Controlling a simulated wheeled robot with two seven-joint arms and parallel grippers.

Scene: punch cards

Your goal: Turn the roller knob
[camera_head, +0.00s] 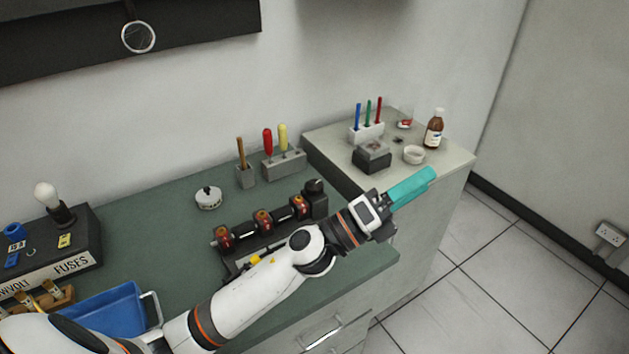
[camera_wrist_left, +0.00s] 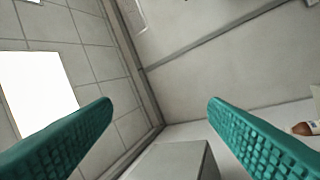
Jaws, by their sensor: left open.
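A dark roller device (camera_head: 281,223) with several orange-brown rings lies on the green bench top, behind my left forearm. A black round knob (camera_head: 314,187) stands up at its right end; which part is the roller knob I cannot say for certain. My left gripper (camera_head: 413,187) is past the right end of the device, apart from it, near the front of the pale cabinet top. Its teal fingers overlap in the head view. In the left wrist view the gripper (camera_wrist_left: 160,105) is open, with nothing between the fingers. My right gripper is not in view.
The pale cabinet (camera_head: 455,158) holds a brown bottle (camera_head: 433,130), a white bowl (camera_head: 414,155) and a dark box (camera_head: 372,157). A tool block (camera_head: 284,165) stands behind the rollers. A blue tray (camera_head: 105,312) and a fuse box (camera_head: 58,250) are at left.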

